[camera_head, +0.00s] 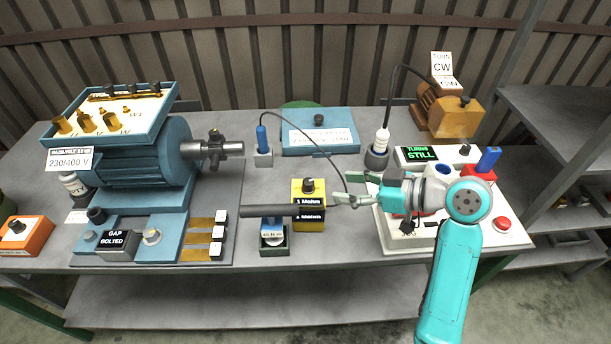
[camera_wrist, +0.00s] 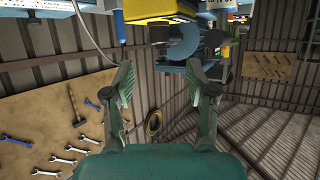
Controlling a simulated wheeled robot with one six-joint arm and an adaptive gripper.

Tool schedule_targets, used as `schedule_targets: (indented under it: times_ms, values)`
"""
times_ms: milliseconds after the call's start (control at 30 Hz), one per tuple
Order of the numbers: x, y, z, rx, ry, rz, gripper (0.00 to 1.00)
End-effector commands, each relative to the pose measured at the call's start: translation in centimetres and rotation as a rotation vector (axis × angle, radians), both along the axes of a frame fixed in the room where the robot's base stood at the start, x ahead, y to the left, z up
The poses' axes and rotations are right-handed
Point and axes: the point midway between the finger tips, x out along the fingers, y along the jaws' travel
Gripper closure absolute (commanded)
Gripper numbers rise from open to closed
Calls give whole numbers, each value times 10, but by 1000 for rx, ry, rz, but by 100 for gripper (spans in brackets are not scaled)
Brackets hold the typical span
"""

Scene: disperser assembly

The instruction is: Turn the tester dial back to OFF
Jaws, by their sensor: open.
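A yellow box (camera_head: 311,222), which looks like the tester, stands at the middle of the bench. It has black label strips and a dark round knob (camera_head: 308,185) on top; I cannot read the knob's setting. My gripper (camera_head: 342,187) is just right of the box, its fingers pointing left and apart, with nothing between them. In the wrist view my gripper (camera_wrist: 160,78) shows open and empty.
A dark bar (camera_head: 280,211) crosses the yellow box's front, above a small green-based meter (camera_head: 273,236). A black cable (camera_head: 335,165) runs close behind my gripper. A white panel (camera_head: 395,235) lies under my wrist. The blue motor (camera_head: 150,160) stands left.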

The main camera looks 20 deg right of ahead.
Motion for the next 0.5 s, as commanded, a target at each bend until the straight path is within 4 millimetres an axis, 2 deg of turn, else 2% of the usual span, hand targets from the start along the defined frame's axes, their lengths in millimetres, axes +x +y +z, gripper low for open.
schedule_targets:
  times_ms: [167,500]
  values:
    - [5,2,2,-13,-4,22,44]
    - [42,37,-19,-13,-2,23,44]
